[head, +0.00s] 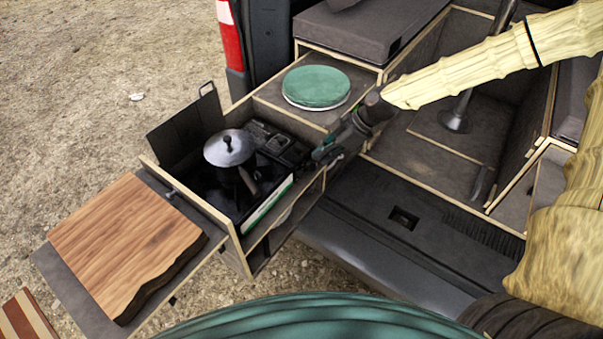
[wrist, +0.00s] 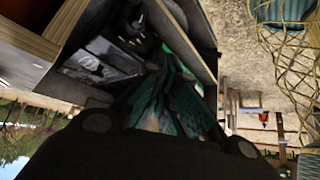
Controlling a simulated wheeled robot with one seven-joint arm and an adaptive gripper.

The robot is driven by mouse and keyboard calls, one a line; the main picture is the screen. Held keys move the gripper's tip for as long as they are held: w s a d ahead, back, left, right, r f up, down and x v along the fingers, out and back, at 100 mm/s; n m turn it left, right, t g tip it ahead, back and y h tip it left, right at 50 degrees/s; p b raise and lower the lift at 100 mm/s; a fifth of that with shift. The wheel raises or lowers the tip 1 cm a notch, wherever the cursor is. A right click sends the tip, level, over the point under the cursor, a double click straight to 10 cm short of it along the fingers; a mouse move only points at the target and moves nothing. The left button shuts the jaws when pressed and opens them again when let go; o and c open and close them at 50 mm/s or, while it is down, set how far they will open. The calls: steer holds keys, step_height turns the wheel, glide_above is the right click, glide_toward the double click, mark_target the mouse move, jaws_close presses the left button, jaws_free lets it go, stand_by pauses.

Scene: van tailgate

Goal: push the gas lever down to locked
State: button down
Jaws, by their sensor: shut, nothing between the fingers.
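The camp stove (head: 212,188) sits in the pulled-out drawer, with a dark control block (head: 268,140) at its back right. I cannot make out the gas lever for certain in the head view; it is small or hidden near the block and my gripper. My gripper (head: 322,153) is shut and empty, over the drawer's right side beside the control block. In the wrist view the teal fingers (wrist: 172,100) point down into the drawer, close to its side wall. A grey block with dark knob-like parts (wrist: 108,58) shows beside them, dim and partly cut off.
A lidded pot (head: 230,148) stands on the stove, its dark handle towards the front. A raised dark panel (head: 185,122) is at the left. A wooden board (head: 128,240) lies in front, and a green round lid (head: 316,86) lies behind.

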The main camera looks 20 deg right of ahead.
mark_target(303, 172)
steer(key=shift+f, duration=0.15)
steer(key=shift+b+x, duration=1.65)
steer(key=shift+x, duration=1.1)
steer(key=shift+a+f+b, duration=0.3)
steer(key=shift+a+f, duration=0.1)
steer(key=shift+f, duration=0.05)
